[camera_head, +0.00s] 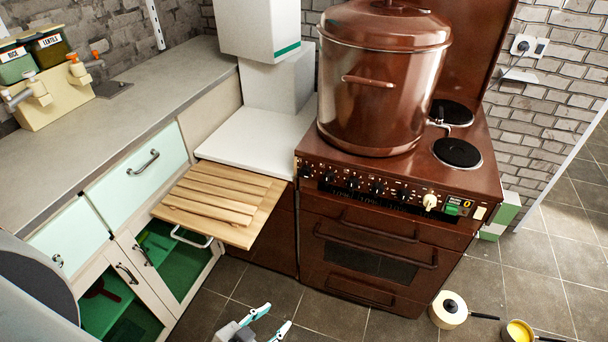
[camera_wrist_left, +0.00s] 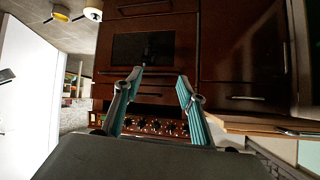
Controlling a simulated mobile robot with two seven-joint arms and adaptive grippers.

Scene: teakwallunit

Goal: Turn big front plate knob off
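The brown stove (camera_head: 370,255) has a front panel (camera_head: 385,188) with a row of several small black knobs (camera_head: 352,184) and one larger cream knob (camera_head: 430,202) near its right end. Which knob serves the big front plate I cannot tell. A black plate (camera_head: 457,152) is bare at the front right, and another black plate (camera_head: 452,112) lies behind it. My left gripper (camera_head: 272,318) is low in front of the stove, open and empty, apart from the knobs. The left wrist view shows its two teal fingers (camera_wrist_left: 159,78) spread, with the knob row (camera_wrist_left: 155,127) beyond. My right gripper is not in view.
A large brown pot (camera_head: 380,100) covers the stove's left top. A slatted wooden board (camera_head: 218,203) juts out left of the stove. A lidded pan (camera_head: 449,308) and a yellow pan (camera_head: 518,331) lie on the floor at the right.

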